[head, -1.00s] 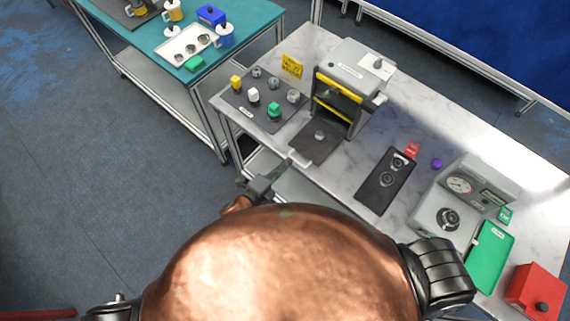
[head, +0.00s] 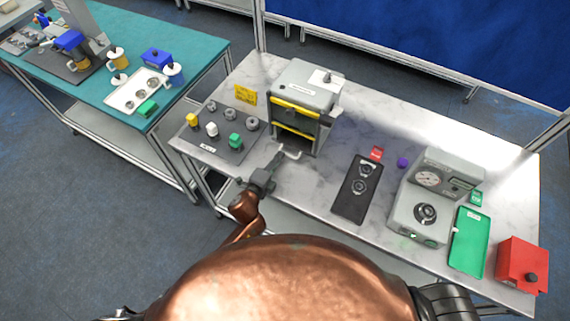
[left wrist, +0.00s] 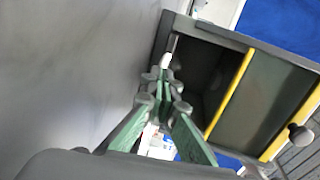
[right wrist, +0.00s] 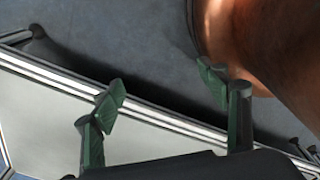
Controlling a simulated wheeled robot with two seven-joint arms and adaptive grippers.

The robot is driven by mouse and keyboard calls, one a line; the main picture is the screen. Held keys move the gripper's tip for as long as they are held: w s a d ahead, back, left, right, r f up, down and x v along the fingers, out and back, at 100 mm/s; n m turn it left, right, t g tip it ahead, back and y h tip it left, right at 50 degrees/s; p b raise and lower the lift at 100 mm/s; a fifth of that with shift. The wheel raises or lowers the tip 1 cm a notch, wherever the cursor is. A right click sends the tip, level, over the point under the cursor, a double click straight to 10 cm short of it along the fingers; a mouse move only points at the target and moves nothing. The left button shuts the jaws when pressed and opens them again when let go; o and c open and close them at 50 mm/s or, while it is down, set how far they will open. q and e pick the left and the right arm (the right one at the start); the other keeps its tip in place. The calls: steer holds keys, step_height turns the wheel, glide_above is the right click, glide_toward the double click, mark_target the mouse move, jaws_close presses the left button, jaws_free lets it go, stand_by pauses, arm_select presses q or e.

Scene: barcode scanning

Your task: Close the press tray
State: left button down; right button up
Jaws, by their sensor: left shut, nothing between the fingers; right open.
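The grey press (head: 309,82) with yellow-edged front stands at the back of the marble table, left of centre. Its tray, with a pale handle (head: 292,153) at the front, is mostly inside the press opening; how far in it sits I cannot tell. My left gripper (head: 280,153) is shut and empty, its tips close at the handle; whether they touch is unclear. In the left wrist view the shut fingers (left wrist: 165,82) point toward the press's dark opening (left wrist: 205,75). My right gripper (right wrist: 164,84) is open and empty, low near the table frame.
A dark mat with coloured pieces (head: 225,150) lies left of the press. A black plate (head: 350,205), a grey dial device (head: 405,215), a green tray (head: 470,250) and a red box (head: 520,262) lie to the right. A teal table (head: 200,60) stands at left.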

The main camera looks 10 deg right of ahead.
arm_select(q)
steer(key=shift+r, duration=0.1)
arm_select(e)
steer(key=shift+w, duration=0.35)
arm_select(q)
steer(key=shift+s+a+r+p, duration=0.1)
steer(key=shift+s+a+p, duration=0.2)
steer(key=shift+p, duration=0.15)
steer(key=p+v, duration=0.2)
steer(key=v, duration=0.1)
steer(key=shift+s+a+r, duration=0.1)
steer(key=shift+a, duration=0.05)
steer(key=v, duration=0.5)
steer(key=shift+s+b, duration=0.35)
steer(key=shift+b, duration=0.05)
steer(key=v, duration=0.4)
arm_select(e)
steer(key=shift+s+r, duration=0.25)
steer(key=shift+r, duration=0.8)
arm_select(q)
steer(key=shift+a, duration=0.1)
